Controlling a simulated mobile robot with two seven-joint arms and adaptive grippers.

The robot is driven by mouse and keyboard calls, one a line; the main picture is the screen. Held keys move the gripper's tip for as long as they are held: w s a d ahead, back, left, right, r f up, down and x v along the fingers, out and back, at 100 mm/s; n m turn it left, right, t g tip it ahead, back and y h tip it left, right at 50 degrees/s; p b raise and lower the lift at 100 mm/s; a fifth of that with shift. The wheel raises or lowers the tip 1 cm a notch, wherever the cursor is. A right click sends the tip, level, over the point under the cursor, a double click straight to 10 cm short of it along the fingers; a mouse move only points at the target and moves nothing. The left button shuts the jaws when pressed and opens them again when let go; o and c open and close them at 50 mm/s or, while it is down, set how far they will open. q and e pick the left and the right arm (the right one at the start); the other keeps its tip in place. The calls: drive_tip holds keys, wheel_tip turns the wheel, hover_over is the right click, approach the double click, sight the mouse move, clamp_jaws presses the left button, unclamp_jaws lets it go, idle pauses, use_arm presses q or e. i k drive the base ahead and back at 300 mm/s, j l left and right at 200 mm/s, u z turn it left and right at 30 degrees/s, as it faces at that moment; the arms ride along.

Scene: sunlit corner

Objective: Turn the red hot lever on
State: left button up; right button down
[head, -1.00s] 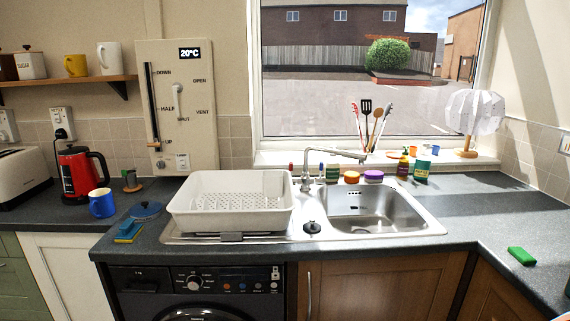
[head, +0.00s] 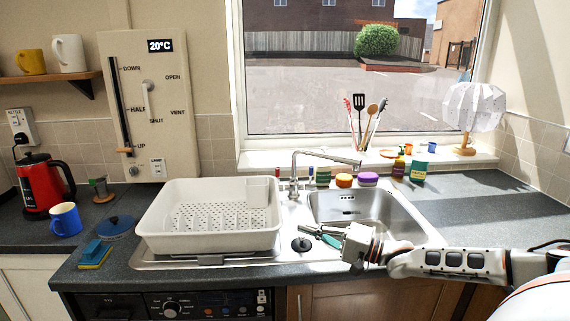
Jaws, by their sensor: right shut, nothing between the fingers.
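The chrome tap (head: 294,176) stands behind the sink, with its spout reaching right over the bowl. A small red upright piece (head: 278,171), which looks like the hot lever, stands just left of the tap. Its exact position is too small to tell. A blue piece (head: 311,171) shows to the right of the tap. My right gripper (head: 312,232) comes in from the right, pointing left, over the front left part of the sink. It is shut and empty, in front of the tap and apart from both levers. My left gripper is not in view.
A white dish rack (head: 210,246) stands left of the tap, close to the red piece. A black plug (head: 301,244) lies below my right gripper. Coloured tubs (head: 367,179) and bottles stand behind the sink bowl (head: 377,204). The right counter is largely clear.

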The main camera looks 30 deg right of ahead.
sight(277, 169)
drive_tip(key=i+l, duration=0.85)
